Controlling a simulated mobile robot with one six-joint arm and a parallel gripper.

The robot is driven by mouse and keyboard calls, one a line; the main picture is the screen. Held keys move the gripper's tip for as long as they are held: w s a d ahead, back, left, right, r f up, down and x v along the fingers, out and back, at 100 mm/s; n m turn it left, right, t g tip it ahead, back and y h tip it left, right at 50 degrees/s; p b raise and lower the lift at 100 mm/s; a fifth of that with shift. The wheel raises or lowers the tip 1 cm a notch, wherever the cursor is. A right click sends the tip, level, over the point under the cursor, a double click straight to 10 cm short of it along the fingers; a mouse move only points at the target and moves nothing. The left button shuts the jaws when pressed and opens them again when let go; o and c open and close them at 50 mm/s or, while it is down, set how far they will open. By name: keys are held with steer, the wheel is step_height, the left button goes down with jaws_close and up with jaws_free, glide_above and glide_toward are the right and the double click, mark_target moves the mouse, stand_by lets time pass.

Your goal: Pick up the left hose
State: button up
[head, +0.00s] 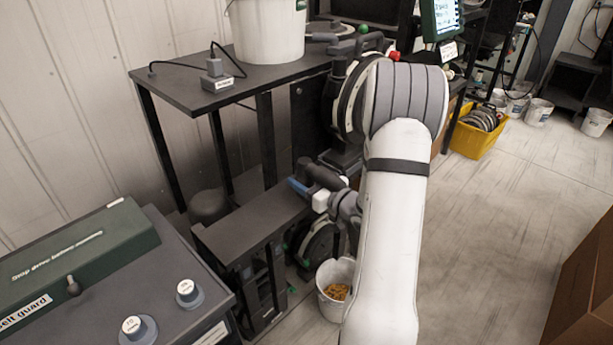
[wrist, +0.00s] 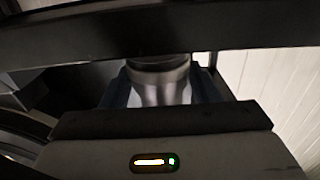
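My gripper (head: 302,190), with blue fingers, is beside the dark seed meter stand, just above the end of a low dark shelf. A short black cylinder (head: 322,176) lies right by the fingers; I cannot tell whether it is the left hose. In the wrist view a silver-grey cylinder (wrist: 163,88) with a dark top stands between the two dark blue fingers. Whether they touch it cannot be told. No part is clearly recognisable as a hose; my arm hides much of the stand.
The low dark shelf (head: 250,222) is left of my gripper. A dark table (head: 190,86) holds a large white bucket (head: 267,30). In the wrist view a dark beam (wrist: 160,32) crosses close above the fingers.

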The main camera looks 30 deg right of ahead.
mark_target(306, 161)
steer(key=c, duration=0.7)
steer(key=shift+o, duration=0.2)
step_height(306, 161, up, 10)
steer(key=shift+r+p, duration=0.1)
steer(key=shift+p, duration=0.3)
step_height(306, 161, up, 6)
steer(key=p, duration=0.4)
stand_by(0.5)
